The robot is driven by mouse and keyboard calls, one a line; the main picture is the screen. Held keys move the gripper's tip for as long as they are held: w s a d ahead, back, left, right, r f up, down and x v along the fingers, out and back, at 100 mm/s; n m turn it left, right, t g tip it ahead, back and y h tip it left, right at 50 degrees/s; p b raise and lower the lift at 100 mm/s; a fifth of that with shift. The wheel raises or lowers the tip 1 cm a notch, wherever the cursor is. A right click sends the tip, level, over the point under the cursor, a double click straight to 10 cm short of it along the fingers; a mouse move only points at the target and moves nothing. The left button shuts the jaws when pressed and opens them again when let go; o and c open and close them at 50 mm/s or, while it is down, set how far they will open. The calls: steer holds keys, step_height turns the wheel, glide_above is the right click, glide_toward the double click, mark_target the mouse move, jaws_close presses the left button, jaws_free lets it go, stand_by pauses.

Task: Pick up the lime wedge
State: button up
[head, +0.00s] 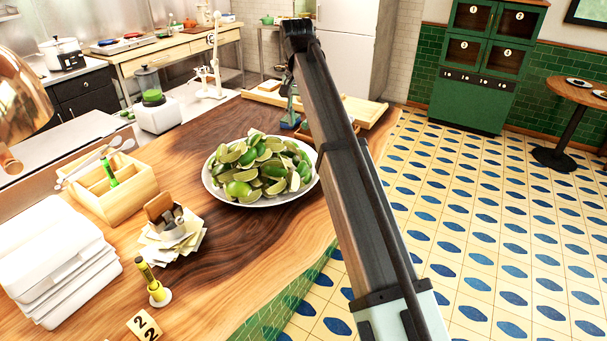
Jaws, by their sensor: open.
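A heap of lime wedges (262,168), with whole limes or rounded green pieces among them, fills a round white plate (234,199) on the wooden counter. The wedges overlap, so the lower ones are hidden. No single lime wedge stands apart from the heap. My arm rises just right of the plate and reaches past it toward the back. My gripper cannot be made out in this view, and nothing is seen touching the limes.
A wooden caddy (128,200) and stacked white containers (62,255) stand left. Paper slips (172,245) under a holder, a yellow bottle (151,282) and a number 2 card (143,325) lie nearer. A wooden tray (360,112) is behind. Bare counter (270,235) lies before the plate.

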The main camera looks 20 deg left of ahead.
glide_above(303, 166)
steer(key=f, duration=0.9)
steer(key=shift+s+p, duration=0.2)
steer(key=shift+p, duration=0.1)
steer(key=shift+w+f+p, duration=0.2)
steer(key=shift+f+p, duration=0.95)
steer(key=shift+f, duration=2.15)
steer(key=c, duration=0.6)
